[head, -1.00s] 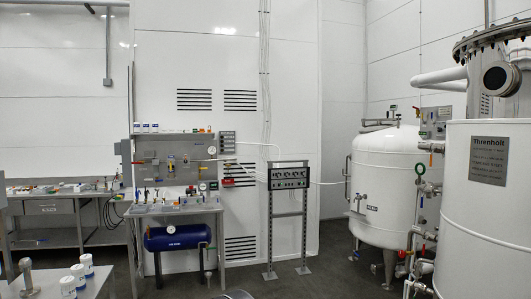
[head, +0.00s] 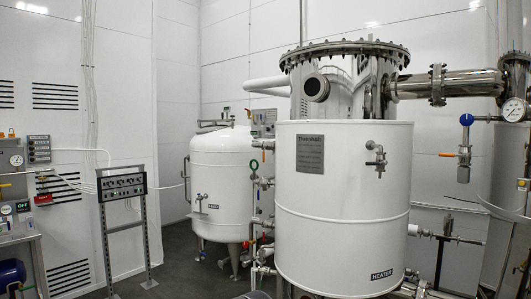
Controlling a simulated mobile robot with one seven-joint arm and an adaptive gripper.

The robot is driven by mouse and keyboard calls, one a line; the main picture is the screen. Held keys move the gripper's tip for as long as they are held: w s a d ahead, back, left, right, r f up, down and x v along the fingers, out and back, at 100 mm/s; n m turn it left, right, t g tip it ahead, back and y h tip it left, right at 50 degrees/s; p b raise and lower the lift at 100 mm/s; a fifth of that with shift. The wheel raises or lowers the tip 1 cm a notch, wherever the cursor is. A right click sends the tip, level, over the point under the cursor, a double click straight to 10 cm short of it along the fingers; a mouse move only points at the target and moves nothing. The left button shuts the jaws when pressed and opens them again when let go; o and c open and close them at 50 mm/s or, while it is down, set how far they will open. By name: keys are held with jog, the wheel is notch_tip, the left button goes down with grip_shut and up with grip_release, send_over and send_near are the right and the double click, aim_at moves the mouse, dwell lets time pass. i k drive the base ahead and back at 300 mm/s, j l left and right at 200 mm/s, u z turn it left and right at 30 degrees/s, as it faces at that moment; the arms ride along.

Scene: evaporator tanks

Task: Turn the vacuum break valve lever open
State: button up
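No valve in the head view carries a label I can read as vacuum break, so I cannot tell which one it is. A valve with a round blue top (head: 466,120) hangs at the right, near a pressure gauge (head: 513,110). A small metal tap valve (head: 376,158) sticks out of the front of the large white heater tank (head: 340,240). Several small valves with coloured handles, one green (head: 254,165), sit on pipes between the two tanks. My gripper is not in view.
A smaller white tank (head: 218,185) stands left of the heater tank. A metal rack with a control box (head: 122,187) stands on the dark floor further left. A bench edge with a blue cylinder (head: 12,272) is at far left. Grey floor (head: 180,262) shows between rack and tanks.

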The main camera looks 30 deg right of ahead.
aim_at(465, 155)
jog(key=z, duration=2.9)
jog(key=i+j+z, duration=0.1)
jog(key=j+z, duration=0.25)
jog(key=i+j+z, duration=0.1)
jog(key=j+z, duration=0.6)
jog(key=j, duration=0.4)
jog(key=j+z, duration=0.15)
jog(key=j, duration=0.95)
jog(key=k+j+z, duration=0.15)
jog(key=j, duration=0.95)
jog(key=i, duration=0.05)
